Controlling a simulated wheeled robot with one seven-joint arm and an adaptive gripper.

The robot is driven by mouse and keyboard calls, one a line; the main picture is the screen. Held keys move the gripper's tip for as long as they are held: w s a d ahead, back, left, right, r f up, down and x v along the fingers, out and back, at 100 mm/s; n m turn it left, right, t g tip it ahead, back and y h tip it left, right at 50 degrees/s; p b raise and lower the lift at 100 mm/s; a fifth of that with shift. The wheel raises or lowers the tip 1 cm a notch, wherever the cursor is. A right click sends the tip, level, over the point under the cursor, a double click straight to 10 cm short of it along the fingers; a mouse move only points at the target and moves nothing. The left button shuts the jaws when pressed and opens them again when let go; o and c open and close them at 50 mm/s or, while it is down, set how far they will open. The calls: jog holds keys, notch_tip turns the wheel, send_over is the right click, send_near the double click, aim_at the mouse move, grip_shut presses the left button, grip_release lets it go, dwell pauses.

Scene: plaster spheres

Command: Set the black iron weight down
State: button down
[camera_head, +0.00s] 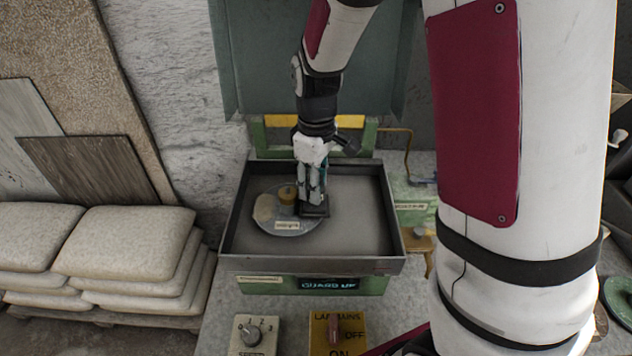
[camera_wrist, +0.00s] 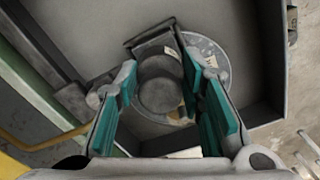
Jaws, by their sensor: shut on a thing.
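The black iron weight (camera_head: 315,211) is at the right edge of a round grey plate (camera_head: 279,231) inside a shallow metal tray (camera_head: 360,253). My gripper (camera_head: 314,194) points down from above and is shut on the weight. In the wrist view the dark, round-bodied weight (camera_wrist: 160,95) sits between the teal finger pads, with a flat dark part beyond it. The plate (camera_wrist: 214,62) shows behind and to its right. Whether the weight touches the plate or hangs just above it, I cannot tell. The fingers hide part of the weight in the head view.
A yellowish cylinder (camera_head: 287,194) and a pale lump (camera_head: 265,208) sit on the plate, left of the weight. The tray walls surround them; its right side is bare. A raised blue-green guard (camera_head: 255,65) stands behind. A display (camera_head: 328,284) in front reads "GUARD UP".

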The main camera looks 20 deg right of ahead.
jog(key=shift+f, duration=0.65)
dwell(0.3)
jog(key=c, duration=1)
grip_release()
jog(key=shift+r, duration=0.1)
jog(key=shift+r+p, duration=0.65)
jog(key=shift+r, duration=1.25)
